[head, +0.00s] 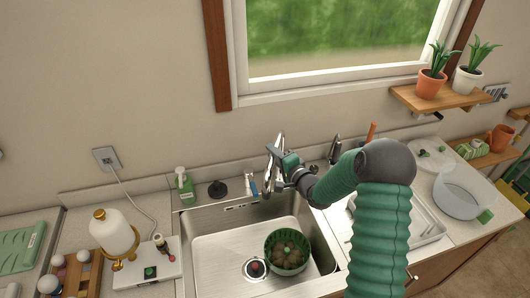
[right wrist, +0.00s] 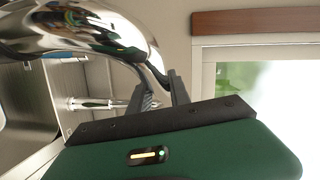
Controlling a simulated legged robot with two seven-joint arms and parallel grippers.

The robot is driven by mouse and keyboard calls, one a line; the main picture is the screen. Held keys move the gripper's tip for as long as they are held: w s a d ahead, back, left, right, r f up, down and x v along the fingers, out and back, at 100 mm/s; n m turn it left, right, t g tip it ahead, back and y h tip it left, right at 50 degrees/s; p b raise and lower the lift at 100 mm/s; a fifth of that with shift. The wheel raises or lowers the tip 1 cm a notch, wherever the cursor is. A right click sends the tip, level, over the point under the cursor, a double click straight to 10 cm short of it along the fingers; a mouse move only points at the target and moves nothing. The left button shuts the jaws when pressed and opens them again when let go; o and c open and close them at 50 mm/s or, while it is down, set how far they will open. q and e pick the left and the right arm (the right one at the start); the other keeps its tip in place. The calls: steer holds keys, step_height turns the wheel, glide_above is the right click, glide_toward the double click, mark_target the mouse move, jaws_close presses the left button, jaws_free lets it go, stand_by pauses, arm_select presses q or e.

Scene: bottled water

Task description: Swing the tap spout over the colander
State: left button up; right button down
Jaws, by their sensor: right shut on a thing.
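The chrome tap (head: 279,142) rises at the back rim of the sink, near its middle. My right gripper (head: 275,178) is at the tap and shut on its spout. In the right wrist view the curved, shiny spout (right wrist: 95,32) fills the upper left, and the dark fingers of my right gripper (right wrist: 162,88) meet its lower right end. The green colander (head: 267,252) sits in the right part of the sink basin, with brown round items inside. The spout appears behind the colander, towards the wall. The gripper hides part of the tap. My left gripper is not in view.
The steel sink (head: 205,250) has a drain (head: 256,268) left of the colander. A green soap bottle (head: 184,184) and black plunger-like stopper (head: 217,189) stand behind it. A drying rack (head: 428,225) is right of the sink, under my arm. A shelf with plants (head: 425,101) juts out at upper right.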

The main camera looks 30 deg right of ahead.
steer(key=shift+s+d+f+n+g+y+p, duration=0.1)
steer(key=shift+s+d+n+g+y+p, duration=0.05)
steer(key=shift+s+d+n+y+p, duration=0.65)
steer(key=shift+s+d+n+g+y+p, duration=0.1)
steer(key=shift+s+d+n+y+p, duration=0.2)
steer(key=shift+d+n+y, duration=0.55)
steer(key=shift+s+d+f+n+g+y+p, duration=0.15)
steer(key=shift+s+d+n+y+p, duration=0.3)
steer(key=shift+y, duration=0.7)
steer(key=shift+s+r, duration=0.1)
steer(key=shift+s, duration=0.05)
steer(key=c, duration=1.5)
jaws_free()
steer(key=o, duration=0.3)
steer(key=shift+w+d, duration=0.15)
steer(key=shift+w, duration=0.05)
